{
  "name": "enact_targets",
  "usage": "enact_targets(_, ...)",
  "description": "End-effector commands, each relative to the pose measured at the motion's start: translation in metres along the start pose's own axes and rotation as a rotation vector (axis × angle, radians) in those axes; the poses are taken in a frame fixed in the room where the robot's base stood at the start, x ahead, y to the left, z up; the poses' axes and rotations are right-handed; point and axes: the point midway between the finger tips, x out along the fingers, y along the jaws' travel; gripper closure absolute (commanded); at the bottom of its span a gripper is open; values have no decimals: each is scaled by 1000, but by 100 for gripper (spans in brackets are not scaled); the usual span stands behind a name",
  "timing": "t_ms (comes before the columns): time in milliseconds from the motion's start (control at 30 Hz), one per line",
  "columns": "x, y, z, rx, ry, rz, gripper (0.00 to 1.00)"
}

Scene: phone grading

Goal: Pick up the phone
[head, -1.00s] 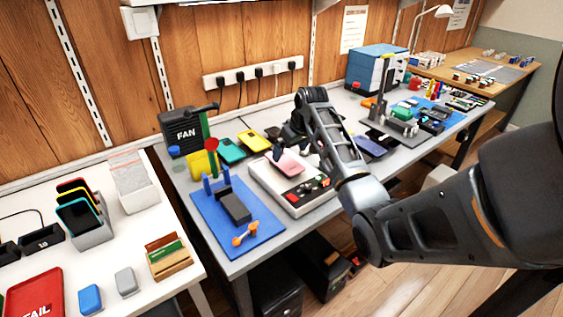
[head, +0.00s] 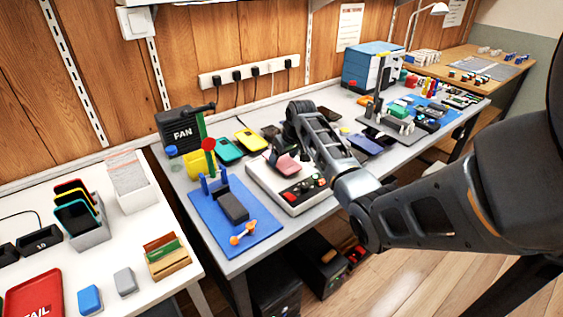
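Several phones lie on the grey bench. A pink phone (head: 288,166) is at the white test unit with red and green buttons, partly hidden by my gripper (head: 283,154). My gripper points down at the pink phone, with dark finger parts against its upper edge. Whether the fingers are closed on it is too small to tell. A teal phone (head: 228,151) and a yellow phone (head: 250,141) lie behind to the left. A dark phone-like block (head: 233,207) sits on the blue mat (head: 262,224). A purple phone (head: 366,144) lies to the right.
The white test unit (head: 262,182) is under my gripper. A white table with a red tray (head: 34,296) is at front left.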

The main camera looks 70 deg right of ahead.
Motion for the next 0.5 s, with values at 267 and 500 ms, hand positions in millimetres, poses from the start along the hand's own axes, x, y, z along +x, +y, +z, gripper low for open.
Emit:
enact_targets(267,0,0,0,0,0,0,49)
enact_targets(500,0,0,0,0,1,0,66)
